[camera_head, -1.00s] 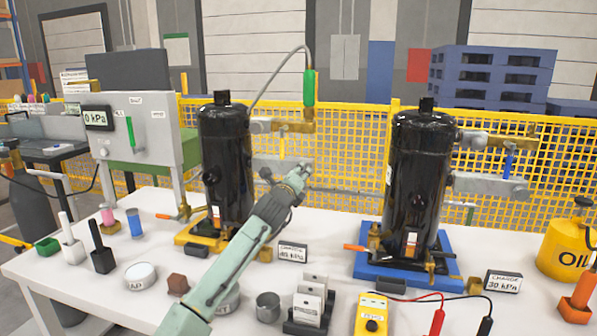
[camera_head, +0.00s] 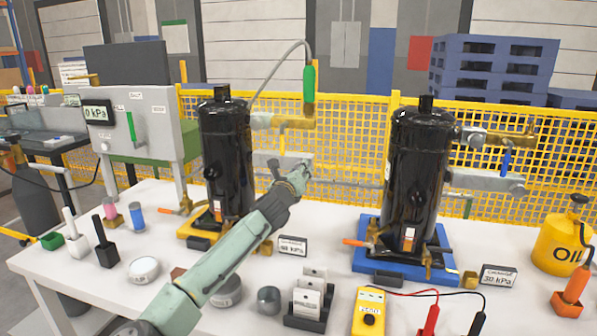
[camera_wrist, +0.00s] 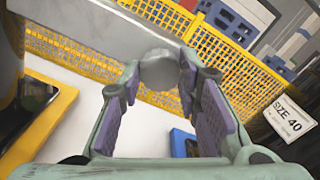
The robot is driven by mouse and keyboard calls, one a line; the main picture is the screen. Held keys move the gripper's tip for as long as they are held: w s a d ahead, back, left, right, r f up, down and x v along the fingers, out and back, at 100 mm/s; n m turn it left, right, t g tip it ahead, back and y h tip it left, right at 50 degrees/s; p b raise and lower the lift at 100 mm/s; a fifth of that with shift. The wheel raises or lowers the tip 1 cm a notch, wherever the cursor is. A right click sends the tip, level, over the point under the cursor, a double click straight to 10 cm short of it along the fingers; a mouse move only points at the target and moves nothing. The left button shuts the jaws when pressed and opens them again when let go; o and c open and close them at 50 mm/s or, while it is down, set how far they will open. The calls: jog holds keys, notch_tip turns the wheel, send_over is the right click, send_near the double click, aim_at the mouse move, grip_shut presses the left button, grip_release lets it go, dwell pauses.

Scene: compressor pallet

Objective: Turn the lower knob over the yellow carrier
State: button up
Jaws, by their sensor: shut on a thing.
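The yellow carrier (camera_head: 195,232) stands on the white table and bears a black compressor (camera_head: 226,150). To the compressor's right, a grey lower fitting (camera_head: 266,158) reaches toward my gripper. My gripper (camera_head: 300,172) is at the right end of this fitting, below the brass upper fitting (camera_head: 288,123). In the wrist view, a round grey knob (camera_wrist: 160,69) sits between the two fingertips at the end of a grey bar. My gripper is shut on this knob. In the head view my gripper hides the knob, so how far it is turned cannot be told.
A second black compressor (camera_head: 418,175) stands on a blue carrier (camera_head: 365,262) at right. Yellow mesh fencing (camera_head: 350,140) runs behind. Small blocks (camera_head: 313,290), a yellow meter (camera_head: 369,312) and cups (camera_head: 269,299) crowd the front. A green-handled hose (camera_head: 309,85) rises above my gripper.

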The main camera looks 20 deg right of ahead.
jog(key=shift+f, duration=0.1)
jog(key=o, duration=1.1)
jog(key=shift+o, duration=0.2)
jog(key=v, duration=1.2)
